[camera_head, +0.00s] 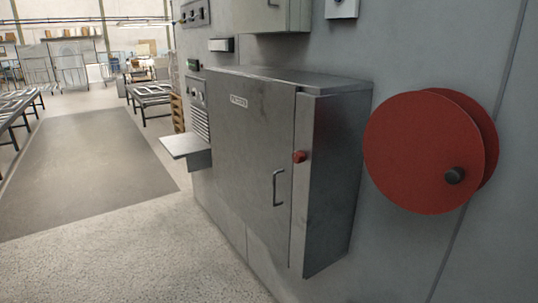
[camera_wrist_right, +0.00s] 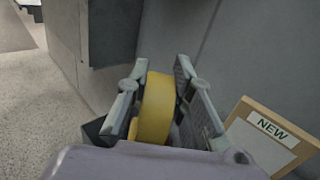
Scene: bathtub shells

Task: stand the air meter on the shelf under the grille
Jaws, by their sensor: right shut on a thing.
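My right gripper (camera_wrist_right: 160,95) is in the right wrist view only. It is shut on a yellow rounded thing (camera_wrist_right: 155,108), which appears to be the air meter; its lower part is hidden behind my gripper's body. In the head view, a small pale shelf (camera_head: 183,146) sticks out from the wall at the left of the grey cabinet. A slatted grille (camera_head: 200,123) is just above the shelf, partly cut off by the cabinet. No air meter is visible on the shelf. My left gripper is in no view.
The grey cabinet (camera_head: 250,150) with a handle juts from the wall, right of the shelf. A red reel (camera_head: 420,150) is further right. Open floor (camera_head: 130,250) lies left. In the wrist view, a framed board marked NEW (camera_wrist_right: 270,135) stands right of my gripper.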

